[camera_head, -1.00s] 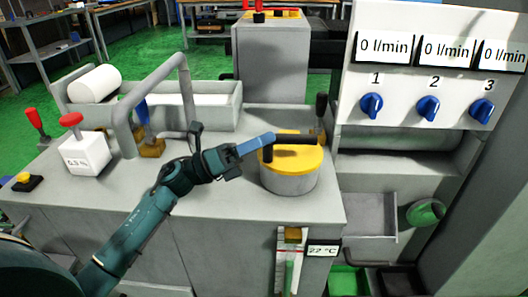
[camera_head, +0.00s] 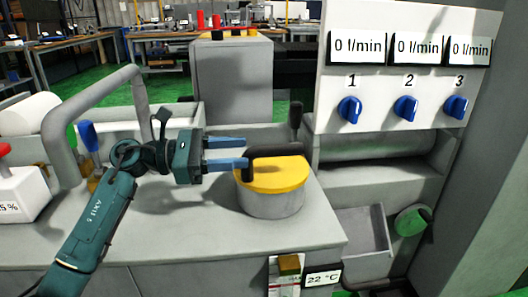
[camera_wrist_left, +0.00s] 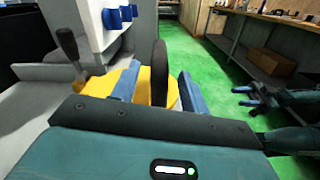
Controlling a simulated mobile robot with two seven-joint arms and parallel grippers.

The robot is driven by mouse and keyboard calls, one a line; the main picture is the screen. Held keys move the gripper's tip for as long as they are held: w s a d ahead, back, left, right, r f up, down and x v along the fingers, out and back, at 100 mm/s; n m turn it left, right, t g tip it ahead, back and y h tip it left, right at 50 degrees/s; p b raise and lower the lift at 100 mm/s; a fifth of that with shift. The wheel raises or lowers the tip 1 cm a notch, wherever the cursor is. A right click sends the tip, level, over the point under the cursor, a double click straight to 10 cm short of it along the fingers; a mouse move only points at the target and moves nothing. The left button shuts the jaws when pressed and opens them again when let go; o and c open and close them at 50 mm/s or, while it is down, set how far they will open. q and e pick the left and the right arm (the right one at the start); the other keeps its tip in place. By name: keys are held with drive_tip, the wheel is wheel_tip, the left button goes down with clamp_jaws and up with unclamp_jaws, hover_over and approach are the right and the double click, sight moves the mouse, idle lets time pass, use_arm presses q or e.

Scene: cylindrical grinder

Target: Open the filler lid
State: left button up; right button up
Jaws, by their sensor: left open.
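The filler lid (camera_head: 285,178) is a yellow disc with a black bar handle (camera_head: 282,153), lying flat and closed on a round grey filler neck (camera_head: 272,203). My left gripper (camera_head: 245,153) is open, its two blue fingers pointing right at the handle's left end. In the left wrist view the upright-looking black handle (camera_wrist_left: 159,75) stands between the two blue fingers (camera_wrist_left: 157,90), with the yellow lid (camera_wrist_left: 144,80) behind. I cannot tell whether a finger touches it. My right gripper (camera_wrist_left: 250,98) shows small at the right of the wrist view; its opening is unclear.
A black lever (camera_head: 295,118) stands just behind the lid. A panel with blue knobs (camera_head: 405,108) rises at the right. A bent grey pipe (camera_head: 95,95) and a blue-handled lever (camera_head: 88,137) are at the left. Bare grey top lies in front of the lid.

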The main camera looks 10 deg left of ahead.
sight(253, 151)
use_arm(q)
drive_tip(key=x, duration=0.6)
drive_tip(key=shift+d, duration=0.2)
drive_tip(key=shift+c, duration=0.2)
clamp_jaws()
